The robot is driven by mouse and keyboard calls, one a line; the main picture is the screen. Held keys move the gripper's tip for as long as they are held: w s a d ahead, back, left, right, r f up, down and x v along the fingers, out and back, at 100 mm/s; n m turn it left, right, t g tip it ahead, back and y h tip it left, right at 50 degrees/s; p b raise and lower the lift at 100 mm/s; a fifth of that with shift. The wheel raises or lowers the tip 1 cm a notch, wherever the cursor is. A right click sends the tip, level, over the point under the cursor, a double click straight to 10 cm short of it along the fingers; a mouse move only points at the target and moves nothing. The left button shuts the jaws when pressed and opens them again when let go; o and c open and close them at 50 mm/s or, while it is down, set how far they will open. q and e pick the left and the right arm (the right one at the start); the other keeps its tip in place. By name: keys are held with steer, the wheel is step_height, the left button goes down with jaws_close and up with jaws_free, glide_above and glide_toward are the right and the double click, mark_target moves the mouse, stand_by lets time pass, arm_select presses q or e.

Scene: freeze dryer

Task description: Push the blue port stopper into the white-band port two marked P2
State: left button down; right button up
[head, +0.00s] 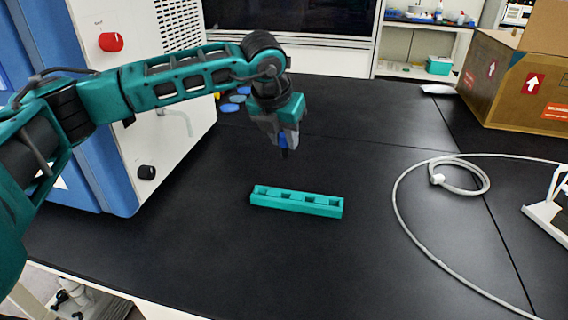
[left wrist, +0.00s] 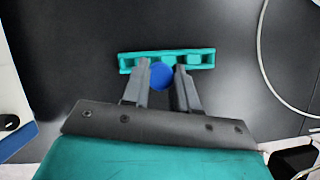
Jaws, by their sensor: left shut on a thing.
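My left gripper (head: 284,146) is shut on a blue stopper (head: 283,140) and holds it above the black bench, behind the teal block in the head view. In the left wrist view the stopper (left wrist: 161,76) sits between the two grey fingertips (left wrist: 161,80). The teal block (head: 297,201) has a row of several square recesses and lies on the bench; the left wrist view also shows it (left wrist: 208,57), just past the fingertips. The white-band port P2 cannot be made out in either view. My right gripper is not in view.
A white and blue machine (head: 165,120) with a red knob (head: 111,42) and black knob stands at left, with several blue pieces (head: 232,104) beside it. A white hose (head: 398,205) loops at right. A cardboard box (head: 520,80) stands at back right.

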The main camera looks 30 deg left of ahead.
mark_target(284, 136)
arm_select(q)
step_height(284, 136, up, 7)
